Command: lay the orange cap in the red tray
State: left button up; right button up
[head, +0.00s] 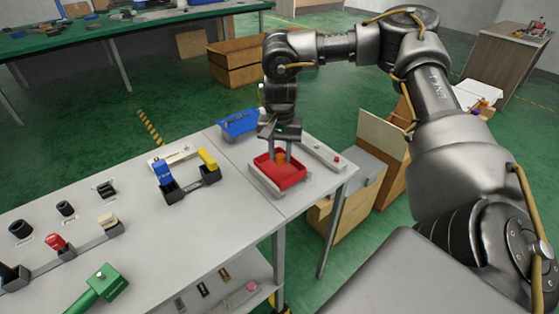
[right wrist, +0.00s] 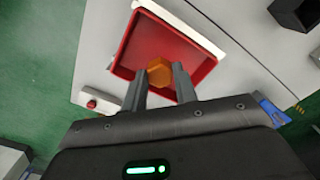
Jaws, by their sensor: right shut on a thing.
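The red tray (head: 291,178) sits near the right end of the white workbench, and it fills the upper middle of the right wrist view (right wrist: 135,48). The orange cap (head: 281,156) is between the fingers of my right gripper (head: 280,155), at the tray. In the right wrist view, the cap (right wrist: 159,71) shows between the two fingertips of my right gripper (right wrist: 159,82), which is shut on it. The cap is over the tray's inside; I cannot tell whether it touches the floor. My left gripper is not in view.
A blue bin (head: 238,124) stands behind the tray. A light bar with a red button (head: 322,154) lies right of it. A fixture with blue and yellow levers (head: 190,180) is to the left. A green lever fixture (head: 103,284) is nearer. Cardboard boxes (head: 345,205) stand beyond the bench's right end.

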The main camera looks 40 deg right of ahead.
aim_at(280, 154)
jog(key=shift+w+f, duration=0.15)
jog(key=shift+w+d+f, duration=0.2)
jog(key=shift+d+f, duration=0.05)
jog(key=shift+f, duration=0.25)
notch_tip(280, 154, down, 2)
jog(key=shift+f, duration=0.35)
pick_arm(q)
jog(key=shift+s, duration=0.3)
